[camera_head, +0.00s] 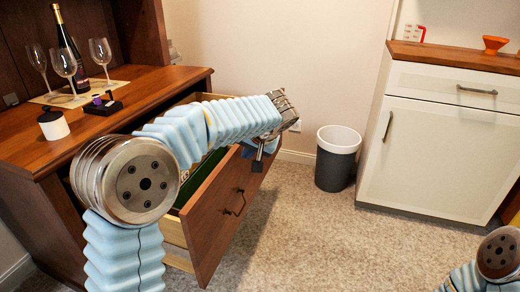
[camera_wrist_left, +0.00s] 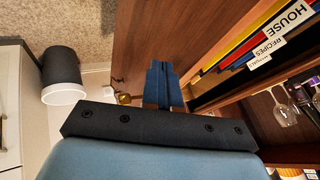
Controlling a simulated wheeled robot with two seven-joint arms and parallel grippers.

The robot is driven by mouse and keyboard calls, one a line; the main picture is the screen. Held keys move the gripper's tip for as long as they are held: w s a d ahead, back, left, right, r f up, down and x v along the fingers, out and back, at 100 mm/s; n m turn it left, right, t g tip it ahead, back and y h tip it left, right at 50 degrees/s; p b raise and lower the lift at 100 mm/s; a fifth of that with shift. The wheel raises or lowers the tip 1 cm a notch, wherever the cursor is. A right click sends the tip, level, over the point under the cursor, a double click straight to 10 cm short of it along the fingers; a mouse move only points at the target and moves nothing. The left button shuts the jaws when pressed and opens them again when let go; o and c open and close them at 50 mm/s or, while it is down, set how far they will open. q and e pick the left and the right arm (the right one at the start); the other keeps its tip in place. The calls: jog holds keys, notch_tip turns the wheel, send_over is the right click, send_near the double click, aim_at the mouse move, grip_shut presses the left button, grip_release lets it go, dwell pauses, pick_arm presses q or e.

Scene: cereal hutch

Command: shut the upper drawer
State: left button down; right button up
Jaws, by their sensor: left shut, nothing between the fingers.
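The upper drawer (camera_head: 212,228) of the dark wooden hutch is pulled out, its brown front with a dark handle (camera_head: 234,204) facing right. My left arm reaches over the open drawer. My left gripper (camera_head: 258,163) is shut and empty, pointing down by the outer side of the drawer front near its far end. In the left wrist view, the shut fingers (camera_wrist_left: 163,82) lie over or close to the brown drawer front (camera_wrist_left: 150,35); I cannot tell whether they touch. Coloured folders (camera_wrist_left: 268,38) labelled HOUSE and RECIPES stand inside the drawer. My right gripper is out of view.
On the hutch top (camera_head: 25,137) stand a bottle (camera_head: 68,48), several wine glasses (camera_head: 100,50) on a mat, a dark tray (camera_head: 103,106) and a white jar (camera_head: 53,125). A bin (camera_head: 336,160) and a white cabinet (camera_head: 430,150) stand right. Carpet between is clear.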

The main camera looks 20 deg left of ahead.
pick_arm(q)
jog(key=shift+a, duration=0.55)
